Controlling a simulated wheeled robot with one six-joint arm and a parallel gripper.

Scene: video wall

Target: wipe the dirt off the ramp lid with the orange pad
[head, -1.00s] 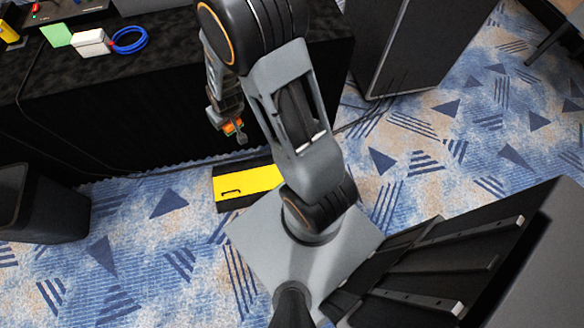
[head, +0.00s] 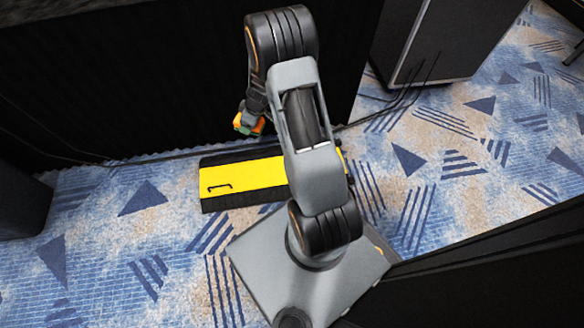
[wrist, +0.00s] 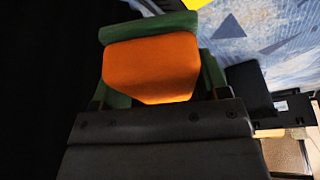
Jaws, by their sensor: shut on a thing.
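The orange pad (wrist: 152,68) is held between the green fingers of my gripper (wrist: 160,85) in the wrist view. In the head view my gripper (head: 248,125) is small, with the orange pad (head: 259,126) just showing. The ramp (head: 212,205) lies on the carpet, black with a yellow lid (head: 255,176). My gripper is above and behind the lid's far edge in the picture, and appears apart from it. A dark bracket-shaped mark shows at the lid's left end. My arm hides the lid's right part. I cannot make out dirt on the lid.
A black-draped table (head: 150,80) stands behind the ramp. Cables (head: 150,160) run along the floor at its foot. A dark cabinet (head: 428,40) stands at the back right, and a dark object (head: 22,205) at the left edge. Carpet left of the ramp is clear.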

